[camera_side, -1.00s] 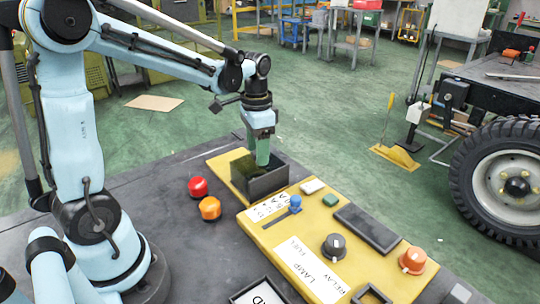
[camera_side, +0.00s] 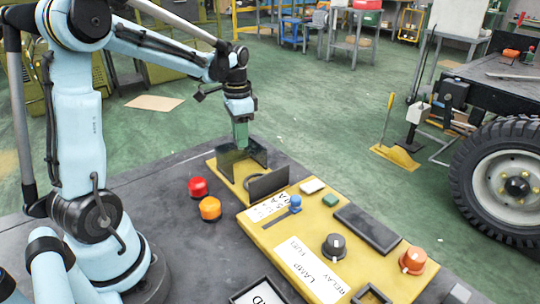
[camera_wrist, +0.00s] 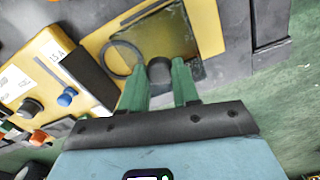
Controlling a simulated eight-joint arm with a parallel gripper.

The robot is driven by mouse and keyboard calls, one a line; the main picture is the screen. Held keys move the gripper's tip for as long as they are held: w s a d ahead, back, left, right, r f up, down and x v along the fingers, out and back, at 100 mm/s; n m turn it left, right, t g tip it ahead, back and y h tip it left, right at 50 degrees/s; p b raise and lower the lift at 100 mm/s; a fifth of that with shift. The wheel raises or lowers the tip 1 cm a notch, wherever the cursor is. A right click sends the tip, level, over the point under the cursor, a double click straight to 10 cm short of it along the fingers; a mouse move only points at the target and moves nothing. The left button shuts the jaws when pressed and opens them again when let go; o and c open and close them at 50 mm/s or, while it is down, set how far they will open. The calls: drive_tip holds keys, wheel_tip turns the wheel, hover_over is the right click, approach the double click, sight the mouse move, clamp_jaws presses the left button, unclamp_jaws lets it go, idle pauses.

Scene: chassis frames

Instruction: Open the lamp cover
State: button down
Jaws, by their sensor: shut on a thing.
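The lamp cover (camera_side: 231,157) is a dark, see-through panel, standing raised at the far end of a yellow base (camera_side: 223,180). My gripper (camera_side: 240,145), with green fingers, is at its upper part. In the wrist view, the fingers (camera_wrist: 160,78) are shut on a dark round knob (camera_wrist: 159,68) of the cover, and the yellow base shows through the panel (camera_wrist: 180,38). A dark ring (camera_wrist: 122,58) lies on the base, partly behind the cover. A black upright wall (camera_side: 268,185) stands at the near end of the base.
A red button (camera_side: 198,187) and an orange one (camera_side: 210,208) stand left of the base. A yellow panel (camera_side: 259,224) in front carries a blue-topped lever (camera_side: 295,203), a black knob (camera_side: 333,246) and an orange knob (camera_side: 413,261). The dark table is bare on the left.

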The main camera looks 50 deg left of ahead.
drive_tip(key=a, duration=0.3)
drive_tip(key=shift+a, duration=0.15)
drive_tip(key=c, duration=0.8)
unclamp_jaws()
wheel_tip(320, 180, up, 12)
drive_tip(key=shift+r, duration=0.1)
